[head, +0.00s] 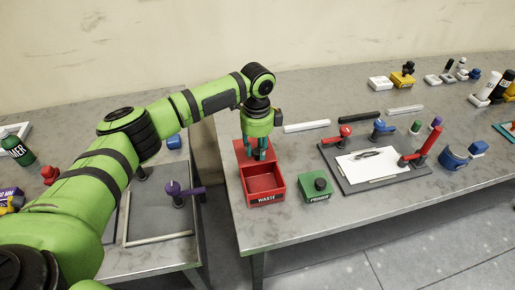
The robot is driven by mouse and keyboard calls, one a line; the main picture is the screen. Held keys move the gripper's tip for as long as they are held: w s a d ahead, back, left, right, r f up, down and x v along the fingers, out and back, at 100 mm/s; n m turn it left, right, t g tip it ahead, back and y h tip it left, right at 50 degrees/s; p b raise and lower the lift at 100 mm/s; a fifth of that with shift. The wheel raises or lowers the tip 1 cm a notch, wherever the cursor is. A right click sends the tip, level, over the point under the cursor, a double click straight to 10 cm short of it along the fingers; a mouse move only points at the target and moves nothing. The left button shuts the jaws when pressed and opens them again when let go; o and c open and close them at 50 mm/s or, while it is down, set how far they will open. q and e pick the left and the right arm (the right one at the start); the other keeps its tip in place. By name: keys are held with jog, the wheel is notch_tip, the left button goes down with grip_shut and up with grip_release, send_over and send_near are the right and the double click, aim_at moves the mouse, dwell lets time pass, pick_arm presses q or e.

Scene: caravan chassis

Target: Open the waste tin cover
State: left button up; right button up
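The red waste tin (265,199), labelled WASTE, stands near the left front edge of the right-hand table. Its inside shows from above and looks empty. A red panel (241,150), which looks like its cover, is at the back of the tin, partly hidden behind my gripper. My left gripper (261,157) points down over the rear of the tin, with its teal fingers at the red panel. I cannot tell whether the fingers touch or grip it. My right gripper is not in view.
A green primer box (317,189) stands just right of the tin. Further right is a grey board (352,183) with clamps and paper. Pale and dark bars (306,126) lie behind. A gap separates this table from the left one, which holds a purple-handled clamp (181,191).

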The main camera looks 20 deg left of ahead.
pick_arm(q)
jog(key=shift+o, duration=1.2)
jog(key=shift+r, duration=0.1)
notch_tip(320, 180, up, 12)
